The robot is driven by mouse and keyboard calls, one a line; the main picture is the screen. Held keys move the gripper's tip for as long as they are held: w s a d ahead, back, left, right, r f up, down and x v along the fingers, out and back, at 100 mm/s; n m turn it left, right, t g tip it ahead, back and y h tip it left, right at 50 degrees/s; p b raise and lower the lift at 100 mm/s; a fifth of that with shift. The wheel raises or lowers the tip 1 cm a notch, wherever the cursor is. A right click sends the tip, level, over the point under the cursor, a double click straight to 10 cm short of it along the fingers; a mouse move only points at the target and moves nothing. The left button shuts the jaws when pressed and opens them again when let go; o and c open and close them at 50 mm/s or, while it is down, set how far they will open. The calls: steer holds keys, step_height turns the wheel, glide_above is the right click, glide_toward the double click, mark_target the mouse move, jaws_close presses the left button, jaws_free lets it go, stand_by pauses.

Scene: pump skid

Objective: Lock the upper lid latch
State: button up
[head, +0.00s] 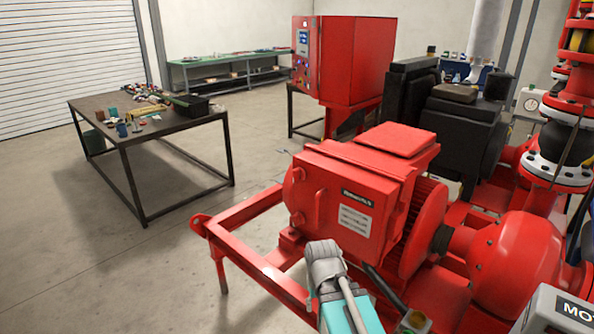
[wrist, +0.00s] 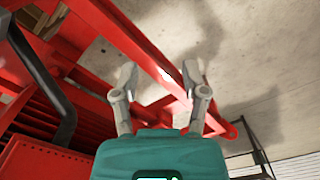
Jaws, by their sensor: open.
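The red box (head: 345,195) on the motor has a front lid with a bar handle (head: 320,204) and a white label. Its lid appears closed against the box. Two small red latch pieces sit at the lid's left edge, the upper latch (head: 298,174) above the lower one (head: 298,218). Whether the upper latch is locked is too small to tell. My gripper (wrist: 163,85) is open with nothing between its fingers in the wrist view. It points past a red frame beam toward the floor. No latch is recognisable there. My arm shows below the box in the head view.
The red skid frame (head: 255,265) juts out to the left below the box. A dark conduit (head: 385,290) runs beneath the box. A brown table (head: 150,125) with small parts stands at left. A red control cabinet (head: 345,60) stands behind. Floor between table and skid is clear.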

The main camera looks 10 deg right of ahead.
steer(key=shift+w+a, duration=0.1)
steer(key=n+t+h+p, duration=0.8)
steer(key=n+t+h, duration=0.45)
steer(key=n, duration=1.25)
glide_toward(293, 171)
steer(key=a+g+h, duration=0.2)
steer(key=a, duration=0.1)
steer(key=shift+s+a+f, duration=0.1)
steer(key=shift+s+f, duration=0.05)
steer(key=shift+s, duration=0.2)
steer(key=shift+w, duration=0.1)
steer(key=x, duration=1.3)
steer(key=shift+w+d, duration=0.2)
steer(key=shift+d, duration=0.1)
